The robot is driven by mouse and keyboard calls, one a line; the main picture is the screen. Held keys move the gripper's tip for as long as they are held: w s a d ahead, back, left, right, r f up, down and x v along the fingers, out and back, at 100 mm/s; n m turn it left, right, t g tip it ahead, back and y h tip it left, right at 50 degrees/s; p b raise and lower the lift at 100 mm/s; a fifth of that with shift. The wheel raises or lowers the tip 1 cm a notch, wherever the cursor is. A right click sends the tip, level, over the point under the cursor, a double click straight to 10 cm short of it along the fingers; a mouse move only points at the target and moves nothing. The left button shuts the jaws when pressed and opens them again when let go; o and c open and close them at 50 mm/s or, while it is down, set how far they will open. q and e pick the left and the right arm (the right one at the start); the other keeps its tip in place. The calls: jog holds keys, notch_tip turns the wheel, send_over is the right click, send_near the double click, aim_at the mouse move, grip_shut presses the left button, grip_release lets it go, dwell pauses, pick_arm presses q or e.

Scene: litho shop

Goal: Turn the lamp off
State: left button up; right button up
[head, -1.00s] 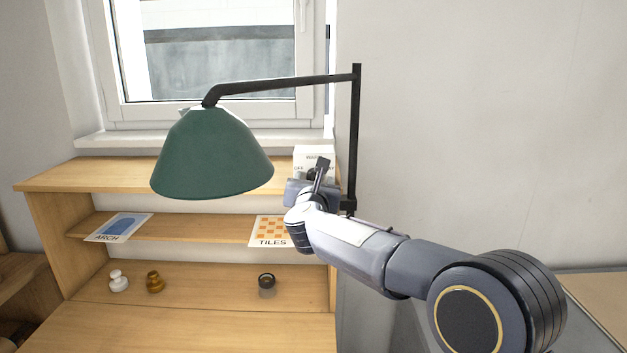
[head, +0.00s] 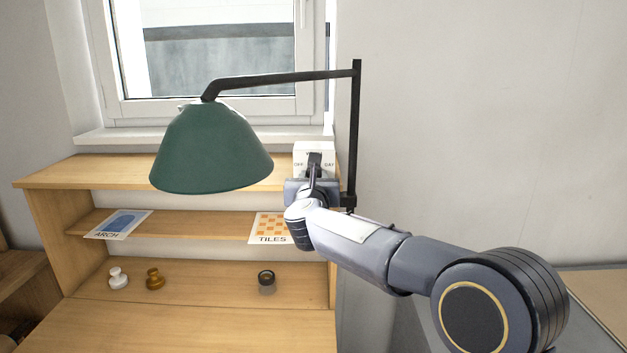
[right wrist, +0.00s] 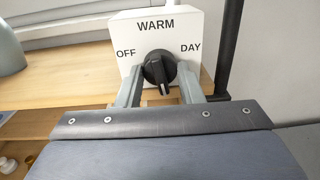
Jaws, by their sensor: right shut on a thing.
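The lamp has a green shade (head: 210,150) hanging from a black arm on a black post (head: 355,130). I cannot see its bulb or tell whether it is lit. A white switch box (head: 314,150) stands on the shelf top by the post. In the right wrist view the box (right wrist: 185,25) reads OFF at left, WARM at top and DAY at right. Its black knob (right wrist: 158,70) stands nearly upright, leaning slightly; I cannot tell which end points. My right gripper (right wrist: 160,88) is shut on the knob, a finger at each side. My left gripper is out of view.
A wooden shelf unit (head: 40,180) holds an ARCH card (head: 122,222), a TILES card (head: 270,228), a white knob-like piece (head: 118,278), a brown one (head: 154,279) and a dark-topped jar (head: 267,282). The lamp post stands close beside my right gripper.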

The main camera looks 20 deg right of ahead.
jog(key=shift+n+y+p, duration=0.4)
jog(key=shift+n+p, duration=2.35)
jog(key=shift+n, duration=8.45)
jog(key=o, duration=1)
jog(key=shift+c, duration=0.2)
jog(key=shift+d, duration=0.1)
jog(key=b+v, duration=0.2)
jog(key=v, duration=0.6)
